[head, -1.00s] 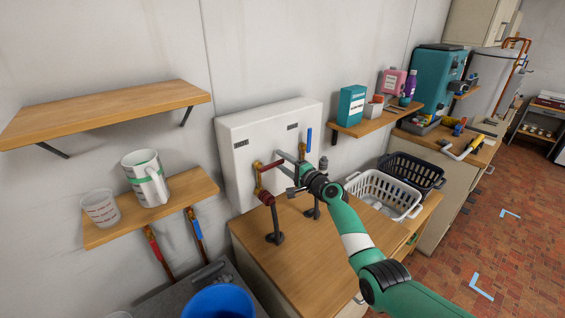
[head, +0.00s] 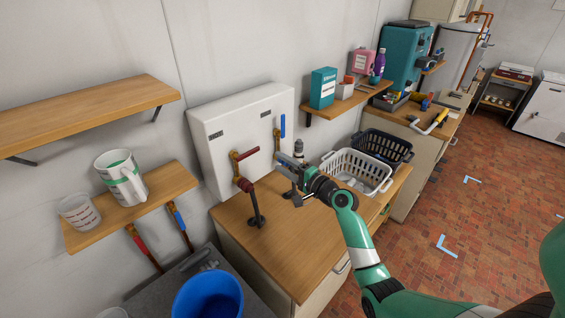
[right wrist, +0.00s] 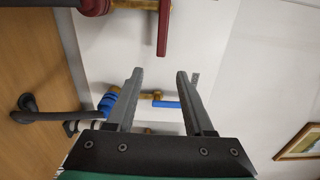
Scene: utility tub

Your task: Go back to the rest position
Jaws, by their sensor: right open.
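My right gripper (head: 283,170) is open and empty, in front of the white wall box with the valves (head: 240,125). In the right wrist view its two grey fingers (right wrist: 158,75) stand apart with nothing between them. A red valve handle (head: 249,153) and a blue valve handle (head: 282,126) are on the box. In the right wrist view the red handle (right wrist: 163,28) is above the fingertips. The blue handle (right wrist: 166,104) shows behind the fingers. My left gripper is not in view.
A wooden counter (head: 290,240) lies below the box. A white basket (head: 360,165) and a black basket (head: 390,145) stand beyond my right arm. A blue bucket (head: 207,298) is at the front left.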

